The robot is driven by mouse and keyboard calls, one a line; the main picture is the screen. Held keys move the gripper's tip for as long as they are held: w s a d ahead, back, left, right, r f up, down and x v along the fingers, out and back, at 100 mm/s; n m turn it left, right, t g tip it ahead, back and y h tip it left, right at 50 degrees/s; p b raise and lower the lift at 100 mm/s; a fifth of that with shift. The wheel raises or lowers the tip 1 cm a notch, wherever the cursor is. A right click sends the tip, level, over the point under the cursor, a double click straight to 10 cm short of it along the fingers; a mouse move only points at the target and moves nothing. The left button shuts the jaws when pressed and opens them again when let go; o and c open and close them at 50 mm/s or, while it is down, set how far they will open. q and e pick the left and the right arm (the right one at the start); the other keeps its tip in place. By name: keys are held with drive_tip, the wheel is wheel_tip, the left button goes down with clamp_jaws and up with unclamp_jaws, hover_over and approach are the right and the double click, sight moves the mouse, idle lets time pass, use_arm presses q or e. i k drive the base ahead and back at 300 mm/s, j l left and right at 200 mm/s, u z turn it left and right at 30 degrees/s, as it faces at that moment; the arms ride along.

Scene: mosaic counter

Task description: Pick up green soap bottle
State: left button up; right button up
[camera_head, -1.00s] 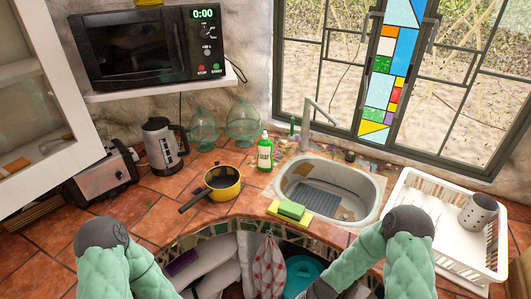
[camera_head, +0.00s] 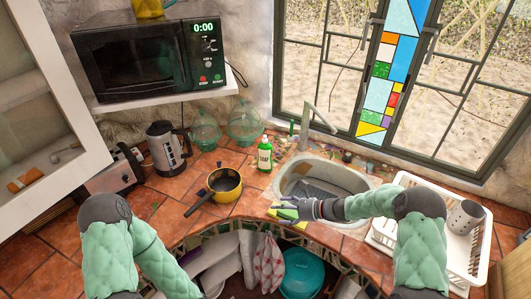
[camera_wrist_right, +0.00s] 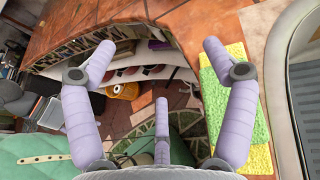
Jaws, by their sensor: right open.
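The green soap bottle (camera_head: 265,155) stands upright on the tiled counter, left of the sink, with a white label and a white pump top. My right gripper (camera_head: 283,205) is over the front edge of the counter by the sponge, in front of and below the bottle in the picture, apart from it. In the right wrist view its fingers (camera_wrist_right: 158,75) are spread wide and empty; the bottle is not in that view. My left arm comes in at the lower left of the head view, but its gripper does not show.
A green and yellow sponge (camera_wrist_right: 235,95) lies beside my right gripper at the counter edge. A white dish rack (camera_head: 478,255) stands further right.

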sight(264, 149)
drive_tip(key=i+l, duration=0.1)
drive_tip(key=i, duration=0.35)
drive_tip(key=i+l, duration=0.1)
drive_tip(key=i, duration=0.3)
